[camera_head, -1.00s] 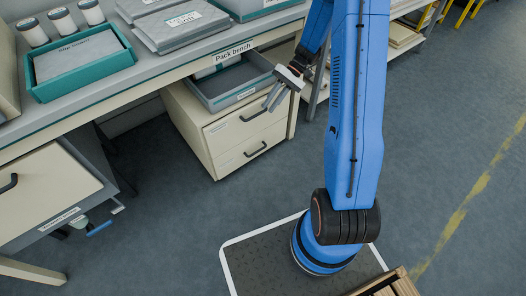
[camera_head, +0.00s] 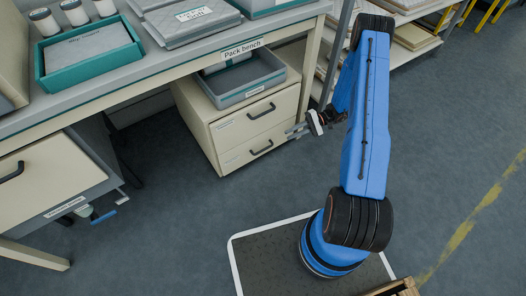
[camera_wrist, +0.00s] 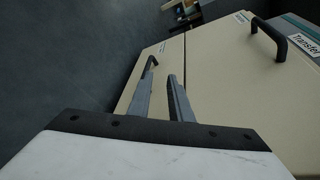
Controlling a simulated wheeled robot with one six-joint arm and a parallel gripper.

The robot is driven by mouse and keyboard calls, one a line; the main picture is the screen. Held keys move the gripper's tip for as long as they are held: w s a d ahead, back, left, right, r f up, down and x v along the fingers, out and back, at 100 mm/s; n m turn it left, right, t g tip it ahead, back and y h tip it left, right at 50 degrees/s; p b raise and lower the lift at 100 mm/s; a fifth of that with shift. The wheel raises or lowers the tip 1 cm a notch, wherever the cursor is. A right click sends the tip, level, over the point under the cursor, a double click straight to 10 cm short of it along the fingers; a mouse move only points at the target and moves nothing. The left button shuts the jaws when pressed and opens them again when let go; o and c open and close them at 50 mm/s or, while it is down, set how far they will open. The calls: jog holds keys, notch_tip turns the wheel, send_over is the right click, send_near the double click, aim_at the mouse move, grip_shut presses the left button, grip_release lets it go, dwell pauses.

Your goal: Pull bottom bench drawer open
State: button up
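The bottom bench drawer (camera_head: 245,147) is the lower cream front of the cabinet under the pack bench, and it looks shut. Its dark bar handle (camera_head: 261,147) is on the front; it also shows in the wrist view (camera_wrist: 151,64), just beyond the left fingertip. My gripper (camera_head: 289,131) is low in front of the cabinet, to the right of this handle in the head view and apart from it. In the wrist view my gripper (camera_wrist: 161,76) is open, its two grey fingers spaced apart with nothing between them. Whether a fingertip touches the handle cannot be told.
The upper drawer (camera_head: 250,113) looks shut, with its own handle (camera_head: 262,110). A grey tray (camera_head: 245,90) sits on the cabinet. The bench leg (camera_head: 308,75) stands close to my gripper. A shelf rack (camera_head: 405,45) is behind my arm. Floor (camera_head: 200,215) before the cabinet is clear.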

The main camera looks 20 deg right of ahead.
send_near(261, 151)
jog(key=shift+m+t+y, duration=0.3)
jog(key=shift+m+t, duration=0.1)
jog(key=x, duration=0.6)
jog(key=f+x, duration=0.1)
jog(key=x, duration=0.3)
jog(key=shift+d+f, duration=0.1)
jog(key=shift+d, duration=0.05)
jog(key=shift+c, duration=0.6)
grip_shut()
